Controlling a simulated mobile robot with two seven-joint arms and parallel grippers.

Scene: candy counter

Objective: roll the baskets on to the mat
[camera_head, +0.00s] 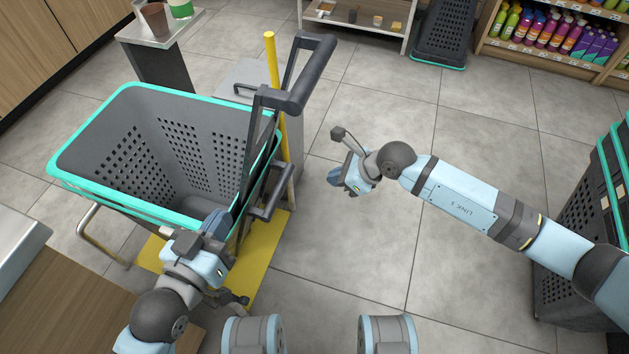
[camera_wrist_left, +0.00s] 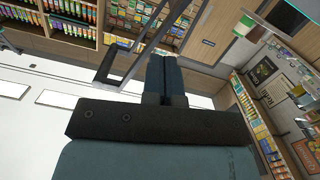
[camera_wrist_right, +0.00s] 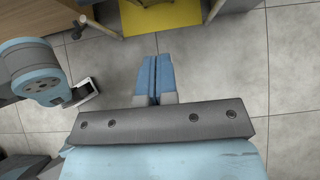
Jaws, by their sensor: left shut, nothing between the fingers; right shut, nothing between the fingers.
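A grey basket (camera_head: 185,150) with a teal rim and a tall dark handle (camera_head: 295,95) stands at the left in the head view. The yellow mat (camera_head: 262,262) shows below and in front of it; the basket's base is mostly hidden, so I cannot tell how much rests on the mat. The mat also shows in the right wrist view (camera_wrist_right: 165,17). My left gripper (camera_head: 217,222) is shut and empty, at the basket's near side by the handle's lower part. My right gripper (camera_head: 337,181) is shut and empty over bare floor, right of the handle. More dark baskets (camera_head: 578,225) with teal rims stand at the right edge.
A yellow post (camera_head: 271,60) rises behind the handle. A bent metal rail (camera_head: 88,222) stands left of the basket, and a wooden counter (camera_head: 60,300) fills the near left. Another dark basket (camera_head: 443,32) is by the back shelves (camera_head: 560,35). The middle floor is clear.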

